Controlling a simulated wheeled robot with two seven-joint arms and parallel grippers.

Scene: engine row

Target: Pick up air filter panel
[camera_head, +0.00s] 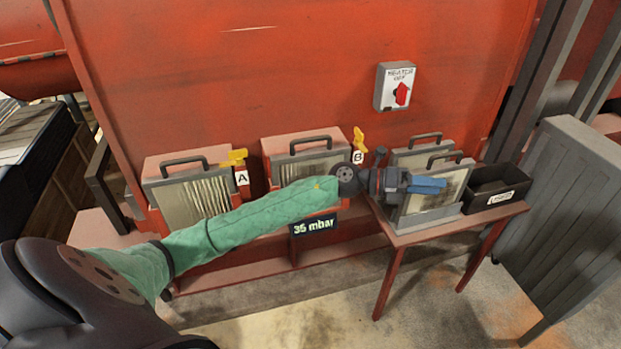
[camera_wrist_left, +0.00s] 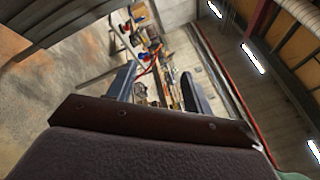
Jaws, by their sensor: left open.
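Two grey-framed air filter panels with dark top handles stand upright on the small red table (camera_head: 478,222): a front panel (camera_head: 452,194) and a rear panel (camera_head: 412,157) partly behind it. Two more panels sit in the red housing, panel A (camera_head: 190,200) at left and panel B (camera_head: 300,166) in the middle. My left gripper (camera_head: 442,185), with blue fingers, is in front of the front table panel and hides part of it. Its open, empty fingers also show in the left wrist view (camera_wrist_left: 160,88), where no panel shows. Contact with the panel cannot be told.
A black labelled bin (camera_head: 495,188) stands at the table's right end. A grey ribbed panel (camera_head: 565,210) stands further right. Yellow latches (camera_head: 235,157) sit by the slots, a "35 mbar" display (camera_head: 313,226) below, and a red rotary switch (camera_head: 397,88) on the wall.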

